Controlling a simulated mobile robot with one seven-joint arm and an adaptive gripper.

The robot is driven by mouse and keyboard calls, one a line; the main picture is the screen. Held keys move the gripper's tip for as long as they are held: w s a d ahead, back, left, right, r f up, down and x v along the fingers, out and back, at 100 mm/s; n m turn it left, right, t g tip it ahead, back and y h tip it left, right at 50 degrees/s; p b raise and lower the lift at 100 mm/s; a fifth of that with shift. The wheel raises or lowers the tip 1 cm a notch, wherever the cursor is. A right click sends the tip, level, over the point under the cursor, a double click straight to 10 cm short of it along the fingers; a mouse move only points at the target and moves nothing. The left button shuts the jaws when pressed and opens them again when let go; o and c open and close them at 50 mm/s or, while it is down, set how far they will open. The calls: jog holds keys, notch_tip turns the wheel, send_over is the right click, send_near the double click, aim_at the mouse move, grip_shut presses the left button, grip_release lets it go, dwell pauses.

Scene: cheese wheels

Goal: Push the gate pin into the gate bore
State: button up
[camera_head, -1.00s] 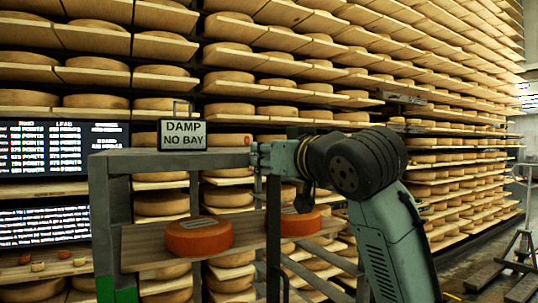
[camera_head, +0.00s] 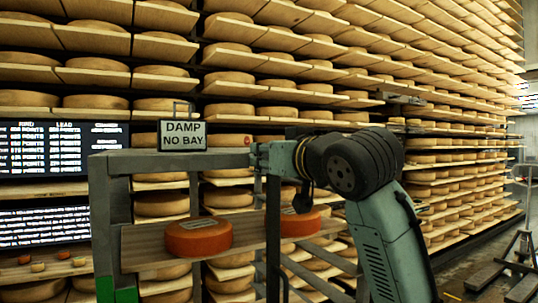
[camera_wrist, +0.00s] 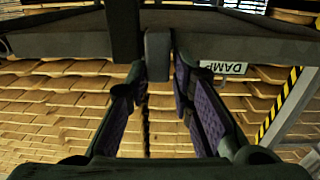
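My gripper (camera_head: 258,156) is at the right end of the grey frame's top rail (camera_head: 165,161), left of my wrist. In the wrist view my gripper (camera_wrist: 160,66) has its two purple-padded fingers apart. A small grey block (camera_wrist: 158,55) sits between the fingertips, against the rail (camera_wrist: 70,38); I cannot tell whether the fingers press on it. It may be the gate pin, but I cannot tell for certain. The bore is not visible. A dark upright post (camera_head: 273,240) stands just below the gripper, and a dark upright also shows in the wrist view (camera_wrist: 123,30).
A "DAMP NO BAY" sign (camera_head: 182,135) stands on the rail. Two orange cheese wheels (camera_head: 198,237) (camera_head: 299,223) sit on the frame's wooden shelf (camera_head: 150,253). Tall cheese racks fill the background. A yellow-black striped upright (camera_wrist: 280,108) is at right in the wrist view.

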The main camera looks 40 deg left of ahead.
jog(key=o, duration=0.4)
jog(key=v, duration=1.2)
